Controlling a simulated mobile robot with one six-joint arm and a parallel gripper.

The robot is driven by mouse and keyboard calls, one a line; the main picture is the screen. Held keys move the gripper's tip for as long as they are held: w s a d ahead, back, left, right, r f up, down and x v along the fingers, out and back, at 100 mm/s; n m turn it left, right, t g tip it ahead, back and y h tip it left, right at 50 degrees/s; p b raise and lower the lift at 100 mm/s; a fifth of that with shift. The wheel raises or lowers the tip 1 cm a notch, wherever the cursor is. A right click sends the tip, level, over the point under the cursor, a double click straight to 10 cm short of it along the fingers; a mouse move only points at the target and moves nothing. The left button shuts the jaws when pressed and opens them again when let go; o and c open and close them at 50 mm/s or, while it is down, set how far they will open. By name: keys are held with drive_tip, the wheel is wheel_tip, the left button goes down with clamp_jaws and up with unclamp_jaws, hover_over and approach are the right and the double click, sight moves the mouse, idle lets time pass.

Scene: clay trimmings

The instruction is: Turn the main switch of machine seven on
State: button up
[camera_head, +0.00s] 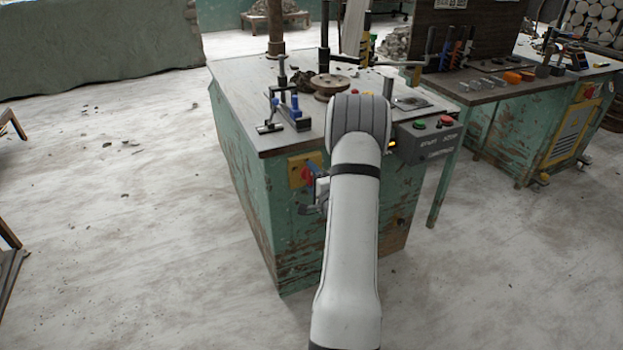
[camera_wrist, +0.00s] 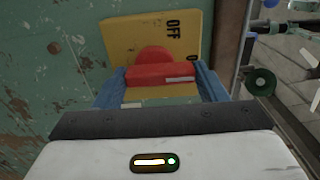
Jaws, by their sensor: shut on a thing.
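The main switch is a red rotary handle on a yellow plate (camera_wrist: 122,45) fixed to a worn green cabinet wall. The plate carries the word OFF, and an O of another word shows at its right edge, partly hidden. My gripper (camera_wrist: 160,77) has its blue fingers on both ends of the red handle (camera_wrist: 150,70) and is shut on it. The handle lies across the wrist picture, with a white mark toward its right end. In the head view, the yellow plate (camera_head: 295,179) is on the green machine (camera_head: 250,205), partly hidden by my gripper. No machine number is readable.
A grey control box (camera_head: 427,139) with green and red buttons is on the machine's right side. Tools and a round wheel (camera_head: 332,84) sit on its top. Another green bench (camera_head: 500,130) stands to the right. The floor at left is mostly clear.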

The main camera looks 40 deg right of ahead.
idle(0.3)
drive_tip(key=o, duration=1)
drive_tip(key=v, duration=0.7)
drive_tip(key=shift+s+a+p, duration=0.1)
drive_tip(key=shift+s+p, duration=0.25)
drive_tip(key=shift+s, duration=0.05)
